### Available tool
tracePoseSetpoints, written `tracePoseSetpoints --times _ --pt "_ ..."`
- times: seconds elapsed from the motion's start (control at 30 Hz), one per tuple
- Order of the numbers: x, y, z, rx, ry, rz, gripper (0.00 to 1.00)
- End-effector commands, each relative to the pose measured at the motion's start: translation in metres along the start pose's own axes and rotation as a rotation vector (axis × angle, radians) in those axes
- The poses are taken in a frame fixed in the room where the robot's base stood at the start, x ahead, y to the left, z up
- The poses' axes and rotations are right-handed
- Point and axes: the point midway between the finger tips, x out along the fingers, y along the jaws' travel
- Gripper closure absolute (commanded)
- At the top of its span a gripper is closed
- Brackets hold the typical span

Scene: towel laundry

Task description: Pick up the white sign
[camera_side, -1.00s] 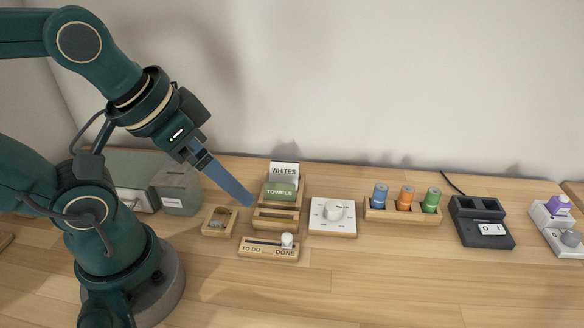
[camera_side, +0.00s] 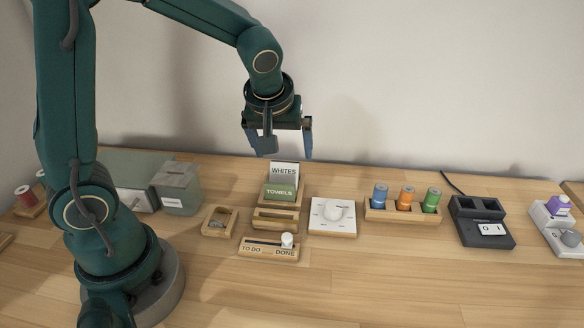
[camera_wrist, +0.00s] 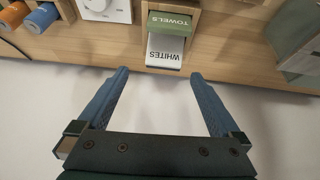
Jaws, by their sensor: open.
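The white sign (camera_side: 284,171), lettered WHITES, stands upright in the back slot of a wooden stepped holder (camera_side: 276,226). A green sign (camera_side: 280,191), lettered TOWELS, stands in front of it. My gripper (camera_side: 285,155) is open and empty, pointing down just above and behind the white sign. In the wrist view, my gripper (camera_wrist: 160,80) has its two blue fingers spread wide, with the white sign (camera_wrist: 165,52) beyond the fingertips and between their lines. The green sign (camera_wrist: 170,24) is farther off. The white sign's lower part is hidden by the green one in the side view.
Left of the holder are a small wooden tray (camera_side: 219,222) and a grey-green box (camera_side: 177,190). To its right are a white dial plate (camera_side: 333,216) and a rack of coloured spools (camera_side: 402,212). A TO DO/DONE slider (camera_side: 268,248) lies in front. The wall is close behind.

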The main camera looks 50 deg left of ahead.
Motion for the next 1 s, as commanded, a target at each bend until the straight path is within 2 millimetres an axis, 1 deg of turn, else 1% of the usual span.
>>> tracePoseSetpoints --times 0.03,0.2,0.27,0.5,0.6,0.73,0.97,1.0 --pt "0.008 -0.001 0.003 0.009 -0.017 -0.018 0.00" --pt "0.022 -0.004 0.011 0.020 -0.048 -0.046 0.00" --pt "0.027 -0.004 0.011 0.020 -0.050 -0.048 0.00" --pt "0.055 -0.006 0.013 0.020 -0.050 -0.048 0.00" --pt "0.063 -0.006 0.013 0.021 -0.050 -0.047 0.00" --pt "0.069 -0.006 0.013 0.020 -0.048 -0.046 0.00" --pt "0.069 -0.006 0.013 0.020 -0.047 -0.044 0.00" --pt "0.069 -0.006 0.013 0.020 -0.047 -0.044 0.08"
